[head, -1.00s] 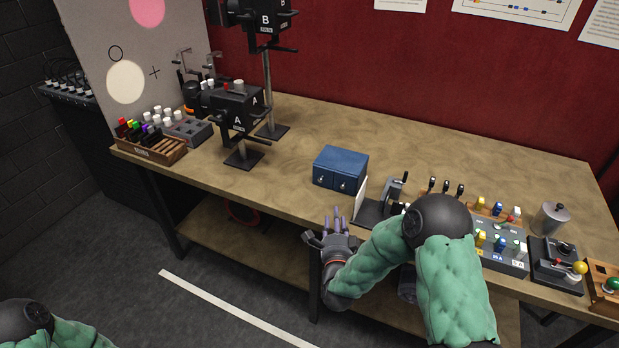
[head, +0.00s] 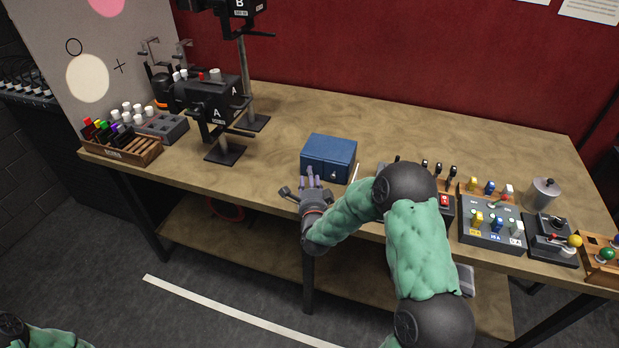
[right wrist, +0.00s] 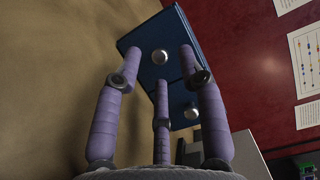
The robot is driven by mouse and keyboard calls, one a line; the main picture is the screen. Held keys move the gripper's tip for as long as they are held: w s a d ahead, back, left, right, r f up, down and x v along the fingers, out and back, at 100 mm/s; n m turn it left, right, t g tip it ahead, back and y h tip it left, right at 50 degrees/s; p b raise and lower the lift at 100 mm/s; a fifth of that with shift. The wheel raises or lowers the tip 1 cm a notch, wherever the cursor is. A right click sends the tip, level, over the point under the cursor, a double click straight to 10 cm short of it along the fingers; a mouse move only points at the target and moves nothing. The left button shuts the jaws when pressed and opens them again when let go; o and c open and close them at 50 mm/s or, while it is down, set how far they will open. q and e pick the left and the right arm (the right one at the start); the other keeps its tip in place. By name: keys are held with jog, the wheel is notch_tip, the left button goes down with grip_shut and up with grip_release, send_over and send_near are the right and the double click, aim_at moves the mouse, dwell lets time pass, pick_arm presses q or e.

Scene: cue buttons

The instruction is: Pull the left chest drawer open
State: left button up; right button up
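The blue chest (head: 329,152) sits near the table's front edge, with two drawers side by side. Both drawer fronts look flush. The right drawer's knob (head: 333,175) shows in the head view; the left drawer's knob is hidden there behind my fingers. My right gripper (head: 312,177) is just in front of the left drawer, its purple fingers spread open and empty. In the right wrist view, the left drawer's knob (right wrist: 160,57) appears between the fingertips; I cannot tell whether they touch the chest. The right drawer's knob (right wrist: 191,113) is lower there. My left gripper is out of view.
A pale upright panel (head: 356,172) stands right of the chest, close to my right arm. Button and lever boxes (head: 490,225) fill the table's right side. A black stand marked A (head: 222,155) is to the left. The tabletop between stand and chest is clear.

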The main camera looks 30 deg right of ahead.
jog(key=shift+x, duration=0.85)
grip_shut()
jog(key=s+a+b, duration=0.1)
jog(key=s+a, duration=0.1)
jog(key=a, duration=0.1)
jog(key=s+a, duration=0.3)
jog(key=shift+b, duration=0.35)
grip_release()
